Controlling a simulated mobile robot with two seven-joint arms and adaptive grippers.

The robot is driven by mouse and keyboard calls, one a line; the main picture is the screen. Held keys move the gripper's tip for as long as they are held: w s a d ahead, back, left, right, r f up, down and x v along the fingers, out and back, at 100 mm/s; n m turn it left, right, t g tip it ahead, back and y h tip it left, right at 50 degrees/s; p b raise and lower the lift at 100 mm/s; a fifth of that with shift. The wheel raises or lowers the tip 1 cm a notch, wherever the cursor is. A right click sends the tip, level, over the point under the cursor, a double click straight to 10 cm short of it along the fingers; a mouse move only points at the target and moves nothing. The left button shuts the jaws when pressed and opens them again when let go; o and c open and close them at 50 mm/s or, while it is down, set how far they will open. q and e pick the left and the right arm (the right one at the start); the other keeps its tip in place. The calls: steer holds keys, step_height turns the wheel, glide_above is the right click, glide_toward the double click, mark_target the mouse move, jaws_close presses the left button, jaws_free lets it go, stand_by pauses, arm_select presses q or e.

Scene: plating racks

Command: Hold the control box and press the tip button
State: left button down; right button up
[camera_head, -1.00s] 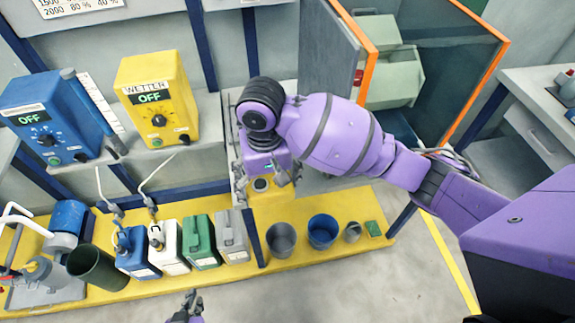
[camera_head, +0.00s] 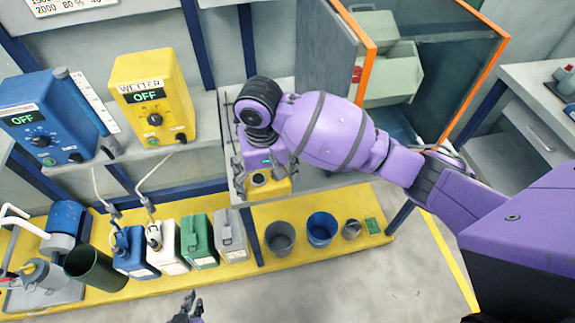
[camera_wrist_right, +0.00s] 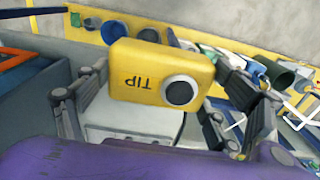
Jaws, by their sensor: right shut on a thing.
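The yellow control box (camera_head: 281,187) is at the right gripper in the head view, over the grey shelf's edge. In the right wrist view the control box (camera_wrist_right: 130,62) shows the word TIP upside down and a round dark tip button (camera_wrist_right: 181,92) with a pale ring. My right gripper (camera_head: 266,180) is shut on the control box, with a finger on either side; it also shows in the right wrist view (camera_wrist_right: 160,88). The button face is uncovered. My left gripper (camera_head: 188,304) is at the bottom edge of the head view, away from the box; its finger opening is unclear.
A blue unit (camera_head: 48,112) and a yellow WETTER unit (camera_head: 152,98), both reading OFF, stand on the shelf. Several canisters, a grey bucket (camera_head: 280,238) and a blue bucket (camera_head: 321,229) stand on the yellow platform below. An orange-edged cabinet (camera_head: 478,78) stands open behind my right arm.

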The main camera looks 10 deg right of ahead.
arm_select(q)
steer(key=s+f+g+b, duration=0.1)
steer(key=s+f+b, duration=0.2)
steer(key=s+f, duration=0.2)
steer(key=shift+s+f, duration=0.2)
steer(key=shift+f, duration=0.2)
arm_select(e)
steer(key=shift+w+d+f, duration=0.2)
steer(key=shift+w+f, duration=1.3)
steer(key=shift+w, duration=0.4)
steer(key=shift+w+d+f, duration=0.15)
steer(key=shift+w+f, duration=1.4)
steer(key=shift+w, duration=0.4)
steer(key=shift+w+d+f, duration=0.2)
steer(key=shift+w+f, duration=1.3)
steer(key=shift+w, duration=0.4)
steer(key=shift+f, duration=0.6)
steer(key=o, duration=1.4)
steer(key=shift+c, duration=0.2)
steer(key=shift+c, duration=0.5)
steer(key=c, duration=1.1)
